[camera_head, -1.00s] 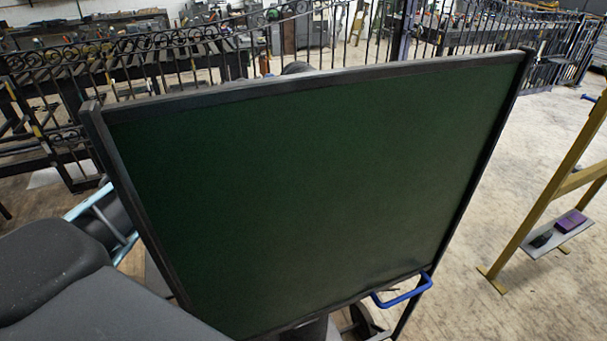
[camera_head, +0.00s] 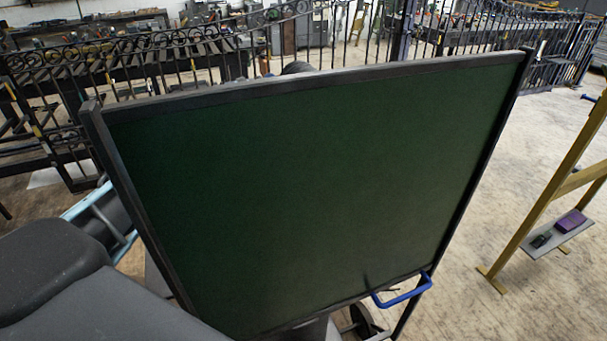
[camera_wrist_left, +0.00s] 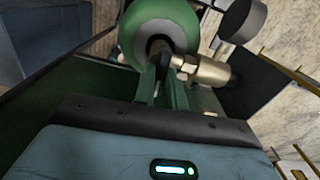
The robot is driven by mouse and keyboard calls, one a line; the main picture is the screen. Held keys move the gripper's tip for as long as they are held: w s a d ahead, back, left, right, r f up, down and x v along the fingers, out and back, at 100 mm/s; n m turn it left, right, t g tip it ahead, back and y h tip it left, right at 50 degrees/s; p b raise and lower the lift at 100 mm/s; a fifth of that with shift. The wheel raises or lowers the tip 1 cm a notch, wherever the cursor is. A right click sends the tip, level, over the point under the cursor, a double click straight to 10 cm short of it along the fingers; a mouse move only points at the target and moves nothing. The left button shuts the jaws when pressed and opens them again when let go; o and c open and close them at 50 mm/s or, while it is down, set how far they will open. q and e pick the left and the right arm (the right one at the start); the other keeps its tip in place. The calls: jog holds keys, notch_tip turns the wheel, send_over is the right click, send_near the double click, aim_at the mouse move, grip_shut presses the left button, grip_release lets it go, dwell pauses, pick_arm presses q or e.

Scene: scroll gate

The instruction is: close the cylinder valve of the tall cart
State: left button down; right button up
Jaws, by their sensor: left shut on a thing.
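In the left wrist view, my left gripper (camera_wrist_left: 163,88) is shut at the cylinder valve (camera_wrist_left: 208,70). The valve has a brass-coloured metal body. The small part between the fingers is mostly hidden by them. A rounded green cylinder top (camera_wrist_left: 160,28) lies just beyond the fingertips. In the head view, a large dark green panel (camera_head: 310,190) hides the left gripper and the valve. Part of a light blue frame (camera_head: 92,200) shows left of the panel; I cannot tell whether it belongs to the tall cart. My right gripper is in neither view.
The panel has a dark frame and a blue handle (camera_head: 403,292) at its lower right. A yellow stand (camera_head: 555,190) with a small shelf stands to the right. Black iron railings (camera_head: 150,65) run along the back. Bare floor (camera_head: 500,170) lies between panel and stand.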

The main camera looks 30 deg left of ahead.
pick_arm(q)
jog(key=shift+r+m, duration=0.1)
jog(key=shift+m, duration=0.5)
jog(key=c, duration=1.5)
grip_release()
jog(key=shift+o, duration=0.2)
jog(key=shift+r, duration=3.85)
